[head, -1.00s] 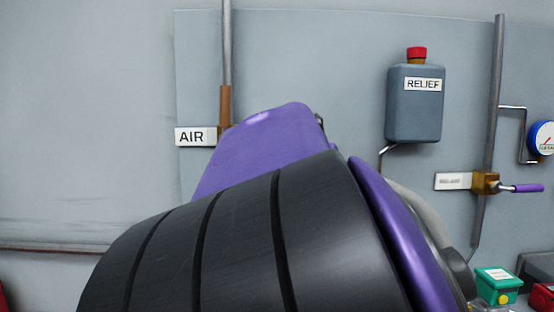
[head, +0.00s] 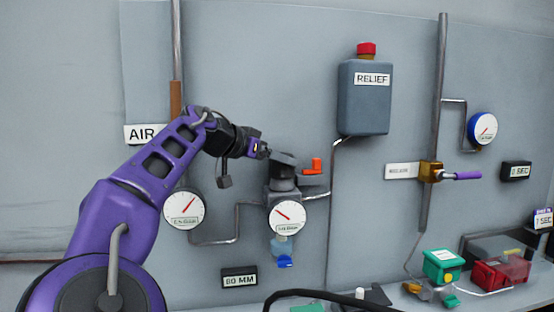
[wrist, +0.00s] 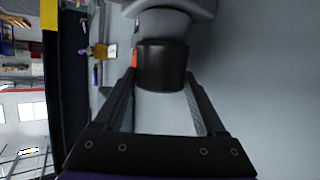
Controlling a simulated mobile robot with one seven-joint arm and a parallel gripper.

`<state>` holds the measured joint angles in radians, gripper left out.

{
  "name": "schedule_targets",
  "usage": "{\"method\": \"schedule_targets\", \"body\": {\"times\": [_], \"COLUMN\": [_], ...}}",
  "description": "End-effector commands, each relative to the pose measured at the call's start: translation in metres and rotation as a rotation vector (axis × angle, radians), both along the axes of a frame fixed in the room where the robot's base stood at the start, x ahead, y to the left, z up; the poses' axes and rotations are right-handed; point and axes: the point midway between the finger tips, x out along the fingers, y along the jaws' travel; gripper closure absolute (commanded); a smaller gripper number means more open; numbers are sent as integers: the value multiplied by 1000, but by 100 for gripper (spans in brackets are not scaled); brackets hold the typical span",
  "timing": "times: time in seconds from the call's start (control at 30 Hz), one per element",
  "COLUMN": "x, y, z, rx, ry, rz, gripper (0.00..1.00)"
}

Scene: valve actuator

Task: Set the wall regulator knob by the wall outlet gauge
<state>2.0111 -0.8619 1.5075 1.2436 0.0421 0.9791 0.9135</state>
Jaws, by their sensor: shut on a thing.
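The wall regulator (head: 284,182) is a grey body on the wall panel with a dark knob (head: 285,159) on top. In the wrist view the black knob (wrist: 162,66) is between my two fingers. My gripper (head: 269,153) reaches it from the left and is shut on it; it also shows in the wrist view (wrist: 162,84). A white round gauge (head: 288,217) is on the regulator's front, its red needle pointing up and left. A second white gauge (head: 184,209) is to the left, its needle pointing up and right. The small print on both dials is too blurred to read.
An orange-red valve handle (head: 313,166) is just right of the knob. The grey RELIEF tank (head: 365,97) hangs above right. A brass valve with a purple lever (head: 462,176) and a blue-rimmed gauge (head: 482,128) are farther right. A green box (head: 442,264) is low right.

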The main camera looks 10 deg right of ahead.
Motion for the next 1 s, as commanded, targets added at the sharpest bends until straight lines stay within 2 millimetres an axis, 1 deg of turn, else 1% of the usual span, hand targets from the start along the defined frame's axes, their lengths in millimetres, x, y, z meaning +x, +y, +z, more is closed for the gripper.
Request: {"method": "schedule_targets", "body": {"times": [0.37, 0.4, 0.47, 0.5, 0.53, 1.0], "x": [0, 0, 0, 0, 0, 1], "y": [0, 0, 0, 0, 0, 1], "z": [0, 0, 0, 0, 0, 2], "rx": [2, 2, 1, 1, 1, -1], "ry": [1, 1, 0, 0, 0, -4], "rz": [-4, -4, -3, -3, -2, 3], "gripper": [83, 22, 11, 4, 0, 0]}}
